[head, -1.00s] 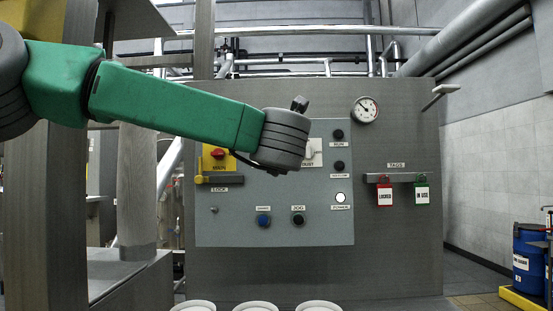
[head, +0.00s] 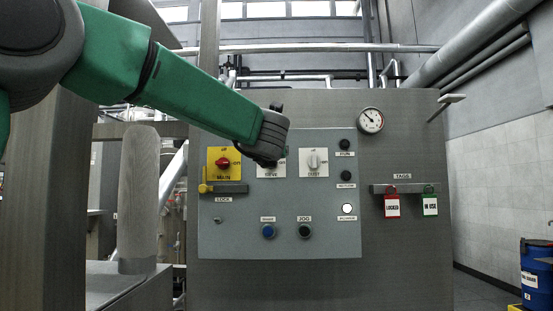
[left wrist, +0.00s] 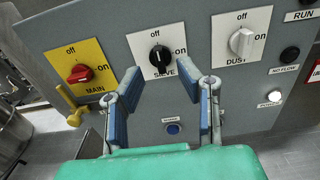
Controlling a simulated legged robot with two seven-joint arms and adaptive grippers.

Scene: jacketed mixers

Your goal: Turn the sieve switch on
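The sieve switch (left wrist: 160,57) is a black knob on a white plate, between the main and dust switches. Its pointer looks upward, toward "off". In the head view, its plate (head: 267,172) is mostly behind my left wrist. My left gripper (left wrist: 170,84) is open and empty. Its two blue-padded fingers point at the panel, with tips just below the sieve plate's left and right sides, apart from the knob as far as I can tell. In the head view, my arm hides the fingers. My right gripper is in neither current view.
The red main switch (left wrist: 79,74) on yellow lies left, with a yellow lock piece (left wrist: 75,114) below. The white dust switch (left wrist: 241,41) stands upright at right. A blue button (head: 268,231) and black jog button (head: 305,231) sit below. Tags (head: 392,206) hang right.

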